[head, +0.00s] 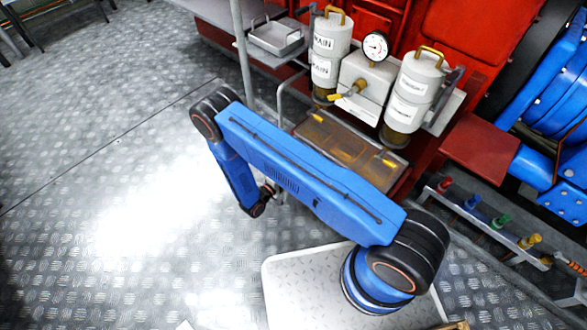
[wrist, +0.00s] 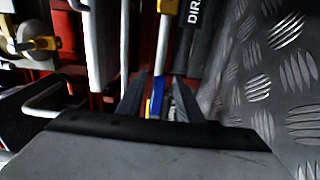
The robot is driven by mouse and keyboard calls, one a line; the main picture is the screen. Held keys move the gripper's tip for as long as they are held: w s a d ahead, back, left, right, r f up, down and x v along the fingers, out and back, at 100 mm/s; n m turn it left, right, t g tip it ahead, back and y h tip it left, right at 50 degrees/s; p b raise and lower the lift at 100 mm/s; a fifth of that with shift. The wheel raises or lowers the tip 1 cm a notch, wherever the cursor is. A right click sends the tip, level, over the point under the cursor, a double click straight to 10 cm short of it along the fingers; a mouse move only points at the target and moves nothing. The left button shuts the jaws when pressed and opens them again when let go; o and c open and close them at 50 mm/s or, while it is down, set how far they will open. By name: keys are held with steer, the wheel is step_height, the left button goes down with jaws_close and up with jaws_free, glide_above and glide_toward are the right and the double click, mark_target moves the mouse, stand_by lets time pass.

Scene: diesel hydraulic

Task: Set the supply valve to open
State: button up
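A yellow lever (head: 345,93) sits on the white block (head: 367,80) below a round gauge (head: 376,46), between two white canisters. It points down and to the left. No label that I can read names the supply valve, so I cannot tell for sure that this lever is its handle. My gripper (wrist: 160,97) shows two dark fingers apart with a gap between them, holding nothing that I can see. In the head view my gripper is low and left of the block, apart from the lever, and mostly hidden by my arm.
White canisters (head: 332,40) (head: 415,88) with yellow handles flank the block. A brown tray (head: 345,150) lies below them. A grey basket (head: 276,37) and upright pole (head: 240,45) stand to the left. Open metal floor (head: 90,130) spreads left. Coloured fittings (head: 501,222) line a rail at right.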

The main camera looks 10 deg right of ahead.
steer(key=v, duration=1.7)
steer(key=shift+s+a, duration=0.15)
steer(key=shift+r, duration=0.15)
